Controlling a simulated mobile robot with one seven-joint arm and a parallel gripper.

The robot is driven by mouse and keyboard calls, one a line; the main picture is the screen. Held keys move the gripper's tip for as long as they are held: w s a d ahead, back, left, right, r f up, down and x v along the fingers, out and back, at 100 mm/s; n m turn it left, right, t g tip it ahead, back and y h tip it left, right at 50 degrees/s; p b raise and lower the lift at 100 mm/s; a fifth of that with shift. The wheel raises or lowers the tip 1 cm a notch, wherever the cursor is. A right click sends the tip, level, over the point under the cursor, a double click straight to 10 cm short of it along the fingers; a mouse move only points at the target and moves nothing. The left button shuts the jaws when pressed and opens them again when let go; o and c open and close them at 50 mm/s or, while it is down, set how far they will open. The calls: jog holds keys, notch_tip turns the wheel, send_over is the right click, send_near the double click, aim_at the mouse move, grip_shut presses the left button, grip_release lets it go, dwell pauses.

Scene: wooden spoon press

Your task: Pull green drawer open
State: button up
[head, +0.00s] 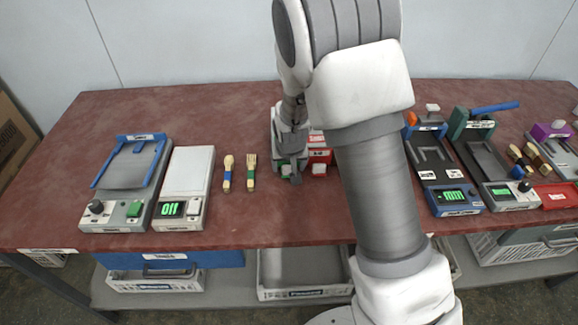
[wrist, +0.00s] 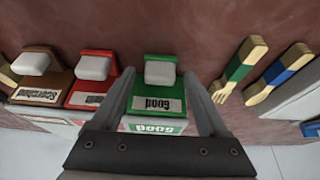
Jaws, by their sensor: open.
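The green drawer (wrist: 142,89), labelled "Good", shows in the wrist view with a white block-shaped handle (wrist: 159,72) on it. My gripper (wrist: 160,80) is open, with one finger on each side of the green drawer's handle. I cannot tell whether the fingers touch it. In the head view my gripper (head: 290,170) points down at the table and hides most of the green drawer; only a small bit of green shows (head: 285,171).
A red drawer (wrist: 92,92) and a brown one (wrist: 38,84) with similar white handles stand beside it. A scale (head: 186,185) stands farther left. The red-brown table front (head: 270,222) is clear.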

grip_shut()
dwell(0.5)
dwell(1.0)
